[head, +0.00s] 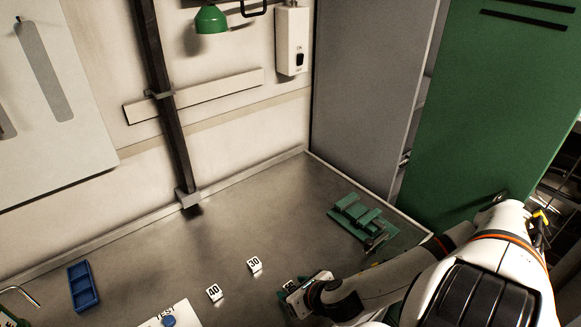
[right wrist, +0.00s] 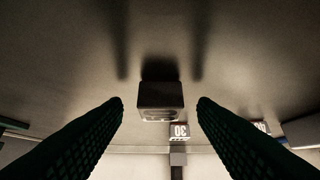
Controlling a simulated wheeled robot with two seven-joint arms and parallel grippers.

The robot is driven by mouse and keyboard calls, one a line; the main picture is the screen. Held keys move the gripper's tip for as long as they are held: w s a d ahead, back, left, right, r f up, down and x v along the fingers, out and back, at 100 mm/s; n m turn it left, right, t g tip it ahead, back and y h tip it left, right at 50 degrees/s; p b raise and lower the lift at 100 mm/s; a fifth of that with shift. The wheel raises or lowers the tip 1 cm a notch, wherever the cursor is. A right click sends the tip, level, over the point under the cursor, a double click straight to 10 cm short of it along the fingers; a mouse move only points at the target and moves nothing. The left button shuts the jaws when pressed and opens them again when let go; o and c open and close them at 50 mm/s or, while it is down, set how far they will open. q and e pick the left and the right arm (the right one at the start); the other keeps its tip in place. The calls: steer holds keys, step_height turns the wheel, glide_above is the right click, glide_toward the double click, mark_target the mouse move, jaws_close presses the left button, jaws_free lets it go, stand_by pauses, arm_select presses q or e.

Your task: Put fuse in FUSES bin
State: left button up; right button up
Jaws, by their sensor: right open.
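My right gripper (head: 290,295) is open, low over the table at the lower middle of the head view. In the right wrist view a small dark block (right wrist: 160,96), perhaps the fuse, sits between the two spread fingertips, with a visible gap on each side. In the head view that block is hidden or too small to tell. A blue tray with compartments (head: 83,287) stands at the lower left; I see no FUSES label on it. My left gripper is not in view.
Small white number tags 40 (head: 214,292) and 30 (head: 255,265) stand on the table (head: 150,250). A white TEST panel (head: 160,320) with a blue button is at the front. A green slotted unit (head: 360,218) sits at the back right.

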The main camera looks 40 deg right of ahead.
steer(key=shift+w+f, duration=0.2)
steer(key=c, duration=1.1)
steer(key=shift+r, duration=0.1)
steer(key=shift+c, duration=0.2)
